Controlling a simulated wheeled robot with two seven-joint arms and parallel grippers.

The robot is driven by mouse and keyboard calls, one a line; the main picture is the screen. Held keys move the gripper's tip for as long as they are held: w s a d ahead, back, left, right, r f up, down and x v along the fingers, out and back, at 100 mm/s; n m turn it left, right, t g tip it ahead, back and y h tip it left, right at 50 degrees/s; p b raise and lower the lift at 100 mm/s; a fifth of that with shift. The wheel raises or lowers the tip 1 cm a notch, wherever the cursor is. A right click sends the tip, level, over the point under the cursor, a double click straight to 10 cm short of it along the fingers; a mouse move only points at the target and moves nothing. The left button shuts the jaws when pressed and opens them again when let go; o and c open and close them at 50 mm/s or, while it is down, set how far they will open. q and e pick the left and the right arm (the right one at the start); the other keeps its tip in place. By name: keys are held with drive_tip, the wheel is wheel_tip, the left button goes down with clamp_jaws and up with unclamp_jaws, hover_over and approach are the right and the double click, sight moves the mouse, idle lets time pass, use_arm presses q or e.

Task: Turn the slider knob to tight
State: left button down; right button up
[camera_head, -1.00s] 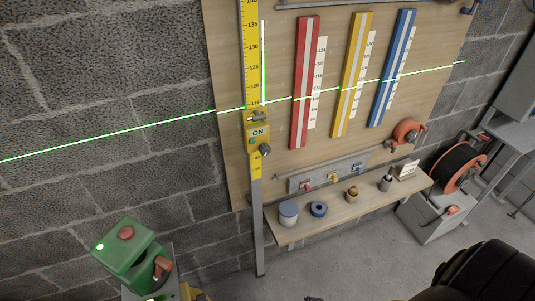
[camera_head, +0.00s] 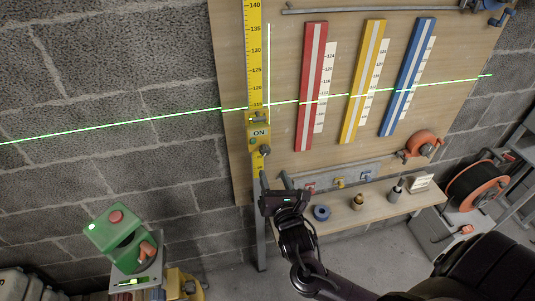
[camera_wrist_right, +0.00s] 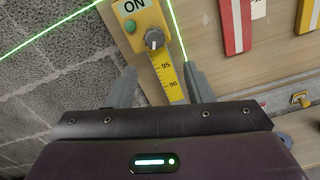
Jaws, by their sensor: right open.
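The slider (camera_head: 258,136) is a yellow block marked ON, riding on the tall yellow scale. Its dark grey knob (camera_head: 265,151) sticks out at its lower right corner. In the right wrist view the slider (camera_wrist_right: 137,12) is at the top, and the knob (camera_wrist_right: 154,39) shows ridged sides and a pale mark. My right gripper (camera_head: 273,178) is open and empty, just below the knob in the head view. In the wrist view its two fingers (camera_wrist_right: 159,74) straddle the scale below the knob, apart from it. My left gripper is not in view.
A green laser line crosses the wall and board. Red (camera_head: 312,90), yellow (camera_head: 362,85) and blue (camera_head: 408,80) strips hang to the right. A shelf (camera_head: 400,205) with small items sits beside my right arm. A green box with a red button (camera_head: 118,232) stands lower left.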

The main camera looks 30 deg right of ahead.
sight(266, 153)
drive_tip(key=shift+n, duration=0.3)
drive_tip(key=x, duration=0.2)
drive_tip(key=r+p+x, duration=0.1)
drive_tip(key=x, duration=0.3)
drive_tip(key=shift+w+r+p, duration=0.3)
drive_tip(key=shift+w+p, duration=0.05)
drive_tip(key=shift+w, duration=0.05)
drive_tip(key=shift+w+d+f, duration=0.1)
drive_tip(key=shift+w, duration=0.4)
drive_tip(key=c, duration=1)
